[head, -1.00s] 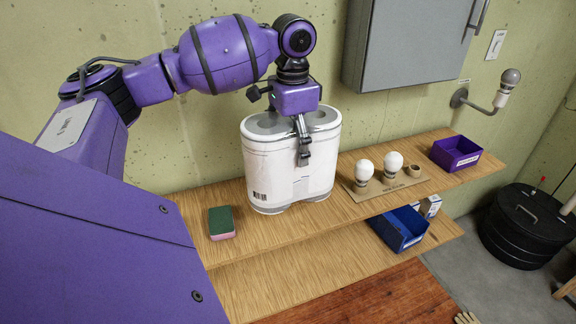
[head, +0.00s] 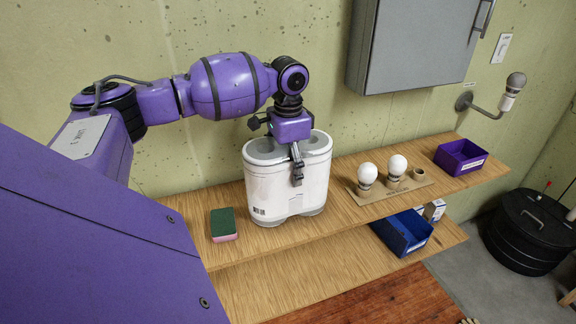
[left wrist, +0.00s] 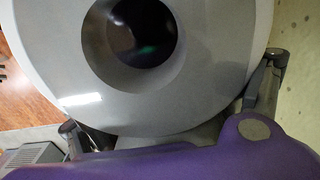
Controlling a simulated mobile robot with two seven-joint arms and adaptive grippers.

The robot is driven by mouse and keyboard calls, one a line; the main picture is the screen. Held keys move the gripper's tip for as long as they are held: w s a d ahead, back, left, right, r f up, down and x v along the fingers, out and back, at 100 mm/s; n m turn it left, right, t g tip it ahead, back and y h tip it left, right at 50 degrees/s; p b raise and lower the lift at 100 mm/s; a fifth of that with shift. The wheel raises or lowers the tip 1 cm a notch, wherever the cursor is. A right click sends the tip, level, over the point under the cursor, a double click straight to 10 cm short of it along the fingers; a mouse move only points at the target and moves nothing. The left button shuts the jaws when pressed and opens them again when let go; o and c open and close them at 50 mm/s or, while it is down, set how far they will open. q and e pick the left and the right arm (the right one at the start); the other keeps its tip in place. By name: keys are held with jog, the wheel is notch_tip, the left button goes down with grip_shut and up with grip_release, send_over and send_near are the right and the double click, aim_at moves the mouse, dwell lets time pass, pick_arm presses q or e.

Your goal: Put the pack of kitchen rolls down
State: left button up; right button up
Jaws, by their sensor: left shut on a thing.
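The pack of kitchen rolls (head: 287,190) is a white wrapped pair of rolls, upright at the upper shelf (head: 335,218). Its lower end is at shelf level; I cannot tell whether it bears fully on the wood. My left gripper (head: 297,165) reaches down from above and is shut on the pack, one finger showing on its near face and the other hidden. In the left wrist view the grey end of a roll (left wrist: 205,75) with its dark core hole fills the picture, a finger on either side. My right gripper is not in view.
A green and pink sponge (head: 223,224) lies left of the pack. To its right are two bulbs (head: 368,174) on a cardboard piece and a purple bin (head: 461,157). A blue bin (head: 403,233) sits on the lower shelf. A grey cabinet (head: 412,45) hangs above.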

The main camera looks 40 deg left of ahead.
pick_arm(q)
jog(key=o, duration=1.6)
jog(key=shift+f, duration=0.15)
